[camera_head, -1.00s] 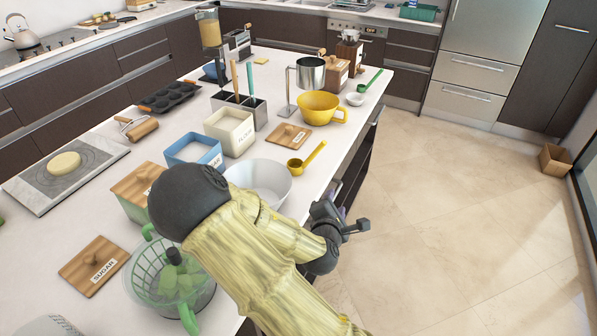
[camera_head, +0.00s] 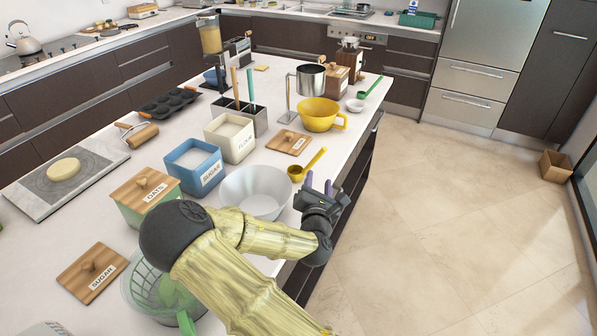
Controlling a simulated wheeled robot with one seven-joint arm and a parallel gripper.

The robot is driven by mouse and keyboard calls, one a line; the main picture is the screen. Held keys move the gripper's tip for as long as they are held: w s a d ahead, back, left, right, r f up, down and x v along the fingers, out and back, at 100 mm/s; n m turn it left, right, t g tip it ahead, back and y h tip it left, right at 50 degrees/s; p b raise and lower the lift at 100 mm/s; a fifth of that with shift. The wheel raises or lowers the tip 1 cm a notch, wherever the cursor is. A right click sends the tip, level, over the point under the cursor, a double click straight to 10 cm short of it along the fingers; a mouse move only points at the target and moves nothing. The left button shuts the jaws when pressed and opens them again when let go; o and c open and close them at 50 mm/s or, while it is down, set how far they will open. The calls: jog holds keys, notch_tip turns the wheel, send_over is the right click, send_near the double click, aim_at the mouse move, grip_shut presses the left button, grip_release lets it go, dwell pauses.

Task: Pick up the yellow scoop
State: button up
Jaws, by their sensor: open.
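The yellow scoop (camera_head: 308,166) lies on the white island top near its right edge, just right of the white bowl. Its round cup (camera_head: 296,173) is at the lower left and its handle points to the upper right. My gripper (camera_head: 319,183) is open and empty, with its purple fingertips pointing toward the scoop. It is close to the scoop, on the near side and a little to the right. I cannot tell its exact height over the counter edge.
A white bowl (camera_head: 254,190) stands left of my gripper. A wooden lid (camera_head: 288,142) and a yellow bowl (camera_head: 318,114) lie beyond the scoop. A flour box (camera_head: 230,137) and a sugar box (camera_head: 193,165) stand to the left. Open floor (camera_head: 430,230) lies to the right.

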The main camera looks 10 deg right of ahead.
aim_at(318, 158)
jog(key=p+x, duration=0.1)
jog(key=x, duration=0.5)
jog(key=shift+w, duration=0.45)
jog(key=shift+w+d, duration=0.1)
jog(key=shift+a+f+p+x, duration=0.15)
jog(key=shift+p+x, duration=0.25)
jog(key=shift+x, duration=0.9)
jog(key=shift+a+f+p+x, duration=0.15)
jog(key=shift+p+x, duration=0.25)
jog(key=shift+x, duration=0.85)
jog(key=shift+r, duration=0.1)
grip_shut()
